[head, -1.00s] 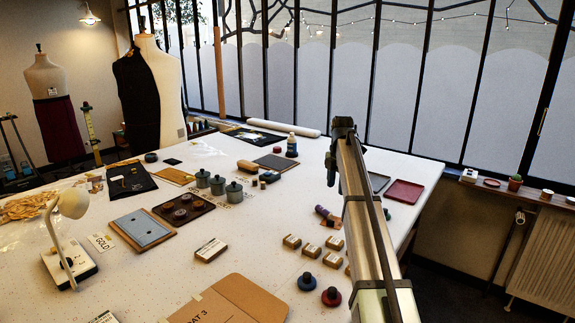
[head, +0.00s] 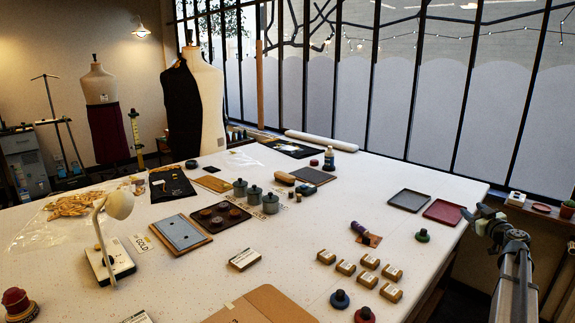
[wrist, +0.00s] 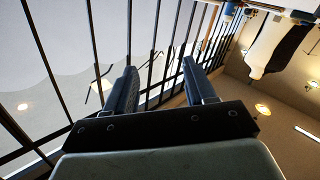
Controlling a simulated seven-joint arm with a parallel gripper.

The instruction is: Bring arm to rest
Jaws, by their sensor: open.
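My gripper (wrist: 160,88) is open in the wrist view, with its two dark fingers apart and nothing between them. Past the fingers the wrist view shows window bars, the ceiling and a dress form at an odd tilt. In the head view my arm rises at the far right, beyond the table's right edge, and my gripper (head: 482,215) is at its upper end, beside the red tray. The fingertips are small there. The white table (head: 300,235) fills the middle of the head view.
A dark tray (head: 409,200) and a red tray (head: 444,212) lie near the table's right edge. Several small tan boxes (head: 368,279) stand at the front right. A lamp (head: 115,210) stands at left. A window ledge (head: 530,212) with small items is behind my arm.

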